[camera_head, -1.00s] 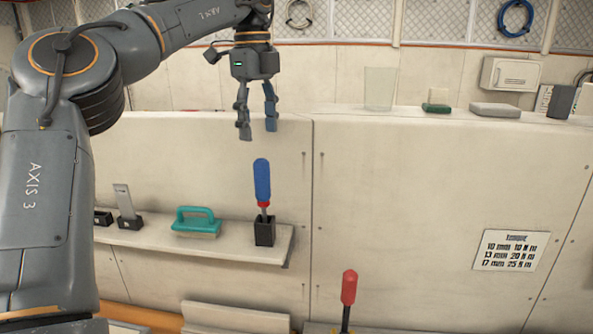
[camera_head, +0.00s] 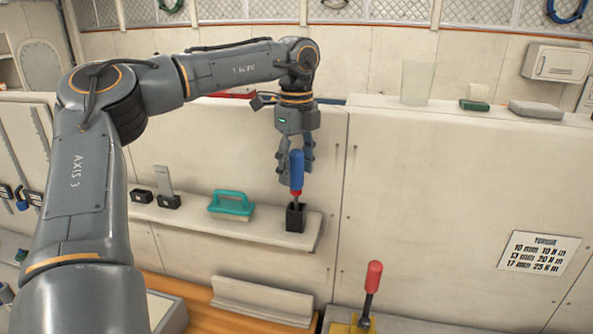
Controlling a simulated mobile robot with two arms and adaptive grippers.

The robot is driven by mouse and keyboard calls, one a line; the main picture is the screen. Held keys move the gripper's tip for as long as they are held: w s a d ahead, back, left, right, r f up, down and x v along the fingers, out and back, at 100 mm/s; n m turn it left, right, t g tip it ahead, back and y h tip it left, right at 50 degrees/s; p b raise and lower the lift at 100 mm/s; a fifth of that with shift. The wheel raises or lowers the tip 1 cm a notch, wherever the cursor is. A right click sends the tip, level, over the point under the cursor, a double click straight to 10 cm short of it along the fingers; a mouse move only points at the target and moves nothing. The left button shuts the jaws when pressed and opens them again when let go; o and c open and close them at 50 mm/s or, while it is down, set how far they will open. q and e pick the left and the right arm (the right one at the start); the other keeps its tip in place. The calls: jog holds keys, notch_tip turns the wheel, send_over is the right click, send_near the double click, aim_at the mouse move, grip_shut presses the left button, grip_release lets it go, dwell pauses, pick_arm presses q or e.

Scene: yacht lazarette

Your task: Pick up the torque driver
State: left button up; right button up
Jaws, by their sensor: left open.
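A driver with a blue handle (camera_head: 296,168) and a red collar stands upright in a small black holder (camera_head: 297,216) near the right end of the shelf. A second tool with a red handle (camera_head: 373,276) stands lower down at the right, slightly tilted, its dark shaft reaching a yellow base. I cannot tell from any label which one is the torque driver. My left gripper (camera_head: 294,177) is open, pointing down at the blue handle. Its fingers overlap the handle in the picture, partly hidden behind it; contact is unclear. My right gripper is not in view.
A clear glass (camera_head: 416,83), a green-and-white block (camera_head: 474,105) and a grey block (camera_head: 536,110) sit on the upper ledge. A torque sign (camera_head: 539,252) hangs right.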

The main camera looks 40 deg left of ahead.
pick_arm(q)
jog(key=shift+a+f, duration=0.2)
jog(key=shift+f, duration=0.85)
jog(key=shift+d, duration=0.15)
jog(key=c, duration=0.4)
grip_shut()
